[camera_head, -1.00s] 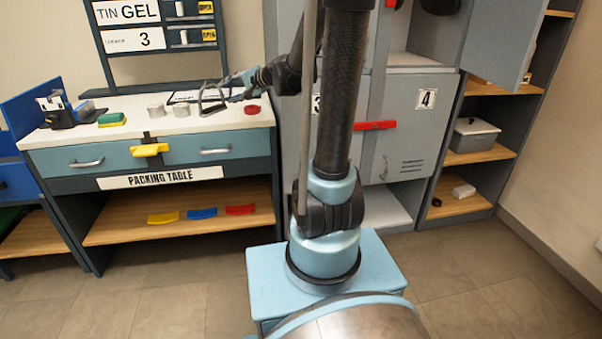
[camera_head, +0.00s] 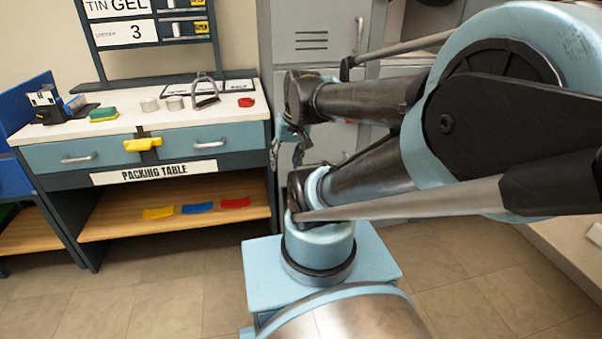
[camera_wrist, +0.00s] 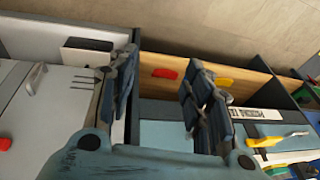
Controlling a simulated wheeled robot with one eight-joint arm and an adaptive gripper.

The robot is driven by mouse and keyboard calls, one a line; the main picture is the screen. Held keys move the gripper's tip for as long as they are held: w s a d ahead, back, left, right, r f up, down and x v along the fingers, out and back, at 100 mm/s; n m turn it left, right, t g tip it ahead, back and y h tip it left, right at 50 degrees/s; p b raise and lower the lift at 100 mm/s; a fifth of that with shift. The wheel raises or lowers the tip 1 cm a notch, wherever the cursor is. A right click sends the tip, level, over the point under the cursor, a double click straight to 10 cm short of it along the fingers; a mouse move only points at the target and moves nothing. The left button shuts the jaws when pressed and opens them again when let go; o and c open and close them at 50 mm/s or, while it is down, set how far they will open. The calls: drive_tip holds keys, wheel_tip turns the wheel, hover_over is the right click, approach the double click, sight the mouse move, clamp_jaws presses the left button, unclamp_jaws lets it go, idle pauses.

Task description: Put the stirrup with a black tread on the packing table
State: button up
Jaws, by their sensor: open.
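A grey metal stirrup (camera_head: 205,90) stands upright on the white top of the packing table (camera_head: 60,135), towards the right of it. Its lower bar looks dark. My gripper (camera_head: 291,140) is off the table's right end, in front of the lockers and lower than the table top, apart from the stirrup. In the wrist view, my gripper's (camera_wrist: 158,92) two fingers are spread with nothing between them. The stirrup does not show in the wrist view.
Two round tins (camera_head: 162,104), a red round item (camera_head: 246,102) and a green-and-yellow sponge (camera_head: 103,114) are on the table top. Grey lockers (camera_head: 312,35) stand to the right. The floor before the table is clear.

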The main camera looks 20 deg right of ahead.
drive_tip(key=s+d+f+h, duration=0.1)
drive_tip(key=s+d+f, duration=0.1)
drive_tip(key=s+d, duration=0.2)
drive_tip(key=shift+s+f+g+h, duration=0.25)
drive_tip(key=shift+s+g+h, duration=0.05)
drive_tip(key=shift+s+g, duration=0.1)
drive_tip(key=shift+a, duration=0.1)
